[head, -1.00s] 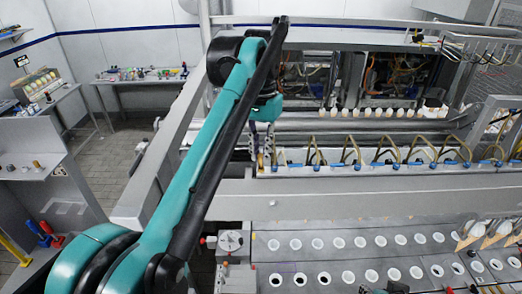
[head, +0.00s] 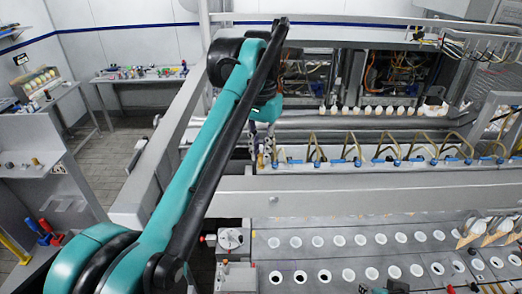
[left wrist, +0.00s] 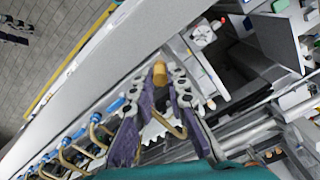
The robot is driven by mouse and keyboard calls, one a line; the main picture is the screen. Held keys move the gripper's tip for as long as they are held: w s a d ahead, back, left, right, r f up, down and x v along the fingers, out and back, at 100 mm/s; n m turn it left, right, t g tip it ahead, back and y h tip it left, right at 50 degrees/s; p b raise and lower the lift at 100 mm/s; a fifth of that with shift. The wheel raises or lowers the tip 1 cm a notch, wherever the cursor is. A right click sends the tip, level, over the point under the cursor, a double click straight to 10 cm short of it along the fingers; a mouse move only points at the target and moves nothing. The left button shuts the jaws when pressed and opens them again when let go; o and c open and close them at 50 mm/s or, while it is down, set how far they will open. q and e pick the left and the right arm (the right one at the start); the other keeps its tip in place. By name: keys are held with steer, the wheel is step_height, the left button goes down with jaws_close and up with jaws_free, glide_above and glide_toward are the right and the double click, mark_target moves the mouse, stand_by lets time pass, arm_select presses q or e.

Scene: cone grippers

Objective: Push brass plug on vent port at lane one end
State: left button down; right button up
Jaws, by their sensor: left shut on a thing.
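My left gripper (left wrist: 172,78) has purple fingers with grey pads. It is shut on the brass plug (left wrist: 160,72), whose end shows between the fingertips in the left wrist view. Brass-coloured looped hoses (head: 350,148) with blue fittings (head: 358,162) run along this rail. I cannot pick out the vent port, and I cannot tell whether the plug touches anything. My right gripper is not in view.
A grey beam (head: 380,196) runs in front of the rail. Nearer is a plate (head: 345,256) with rows of white-rimmed holes. A row of small pale cones (head: 375,112) stands behind the rail. A side bench (head: 30,150) is at the left.

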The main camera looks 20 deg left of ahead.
arm_select(q)
steer(key=c, duration=1.1)
jaws_free()
steer(key=shift+r+p, duration=2.2)
steer(key=shift+r, duration=0.3)
